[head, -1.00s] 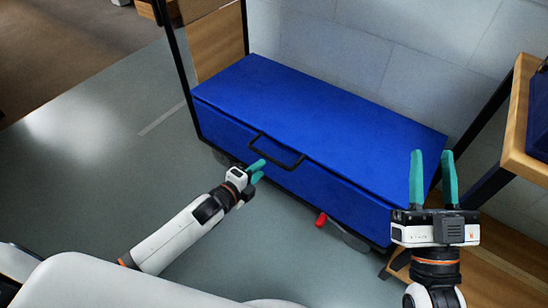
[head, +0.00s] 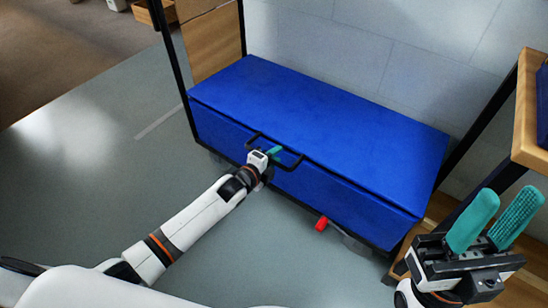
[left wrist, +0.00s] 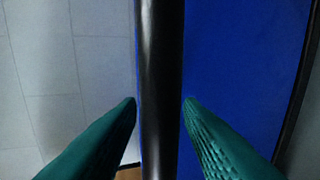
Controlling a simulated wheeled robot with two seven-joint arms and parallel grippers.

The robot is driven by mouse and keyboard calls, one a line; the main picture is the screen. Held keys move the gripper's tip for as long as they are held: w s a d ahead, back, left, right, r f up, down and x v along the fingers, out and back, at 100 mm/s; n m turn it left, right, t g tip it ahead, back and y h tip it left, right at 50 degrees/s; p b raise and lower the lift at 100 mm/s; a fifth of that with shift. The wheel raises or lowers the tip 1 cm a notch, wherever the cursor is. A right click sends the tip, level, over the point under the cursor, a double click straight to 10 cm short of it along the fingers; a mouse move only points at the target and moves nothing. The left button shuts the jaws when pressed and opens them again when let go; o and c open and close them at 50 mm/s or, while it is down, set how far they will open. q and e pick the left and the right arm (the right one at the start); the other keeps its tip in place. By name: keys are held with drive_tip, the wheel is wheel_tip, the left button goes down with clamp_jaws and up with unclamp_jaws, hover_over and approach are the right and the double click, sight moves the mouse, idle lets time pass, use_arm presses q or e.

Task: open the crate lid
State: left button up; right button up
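The blue crate (head: 280,185) stands on the floor with its flat blue lid (head: 320,130) down. A black bar handle (head: 296,160) sticks out from the front edge of the lid; it also shows upright in the left wrist view (left wrist: 161,60). My left gripper (head: 274,153) is at the handle. In the left wrist view its two teal fingers (left wrist: 160,112) are apart, one on each side of the bar, with a small gap visible. My right gripper (head: 496,220) is open and empty, at the right, in front of the crate's right end.
A wooden shelf unit with a black frame (head: 528,110) stands at the right, near my right gripper. A small red part (head: 321,223) sits low at the crate's front. Grey floor (head: 90,190) is clear at the left. A pale tiled wall (head: 400,50) is behind.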

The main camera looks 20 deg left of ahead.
use_arm(q)
clamp_jaws()
idle(0.3)
